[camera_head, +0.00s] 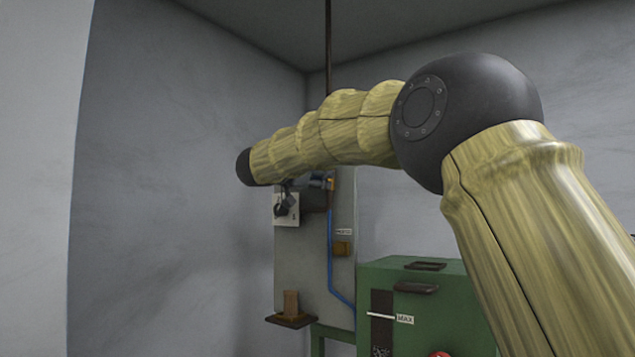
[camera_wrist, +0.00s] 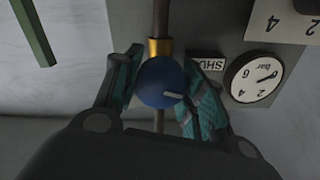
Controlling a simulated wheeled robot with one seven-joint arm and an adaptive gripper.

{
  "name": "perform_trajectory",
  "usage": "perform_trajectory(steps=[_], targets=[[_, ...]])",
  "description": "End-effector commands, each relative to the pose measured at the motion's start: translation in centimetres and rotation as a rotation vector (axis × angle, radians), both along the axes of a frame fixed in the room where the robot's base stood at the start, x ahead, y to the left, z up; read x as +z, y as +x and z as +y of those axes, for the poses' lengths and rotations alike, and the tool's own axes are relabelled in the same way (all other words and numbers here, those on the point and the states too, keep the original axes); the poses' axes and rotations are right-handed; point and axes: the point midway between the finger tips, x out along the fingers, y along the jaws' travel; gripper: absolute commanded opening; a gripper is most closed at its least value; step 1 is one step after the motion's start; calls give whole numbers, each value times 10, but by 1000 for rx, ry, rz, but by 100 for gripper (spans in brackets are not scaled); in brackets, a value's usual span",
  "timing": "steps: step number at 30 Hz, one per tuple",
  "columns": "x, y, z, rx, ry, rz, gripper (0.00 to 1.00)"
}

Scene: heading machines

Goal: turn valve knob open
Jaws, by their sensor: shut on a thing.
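The blue valve knob (camera_wrist: 158,84) is round, with a pale mark pointing right in the wrist view. It sits on a brown vertical pipe (camera_wrist: 161,18) below a brass collar (camera_wrist: 160,47). My gripper (camera_wrist: 160,92) is shut on the knob, with one teal finger on each side of it. I cannot clearly make out the knob there.
A pressure gauge (camera_wrist: 256,78) marked in bar and a small label (camera_wrist: 206,61) are right of the knob. A white numbered plate (camera_wrist: 283,18) is above. In the head view, a blue hose (camera_head: 330,238) runs down the panel beside a green cabinet (camera_head: 445,305). Walls enclose the corner.

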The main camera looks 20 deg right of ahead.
Motion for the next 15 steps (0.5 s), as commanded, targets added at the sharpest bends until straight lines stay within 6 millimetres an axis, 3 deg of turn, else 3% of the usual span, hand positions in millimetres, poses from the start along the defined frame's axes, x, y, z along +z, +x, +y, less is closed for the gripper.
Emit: perform_trajectory(steps=[15], targets=[[1, -3, -2, -1, 302, -396, 17]])
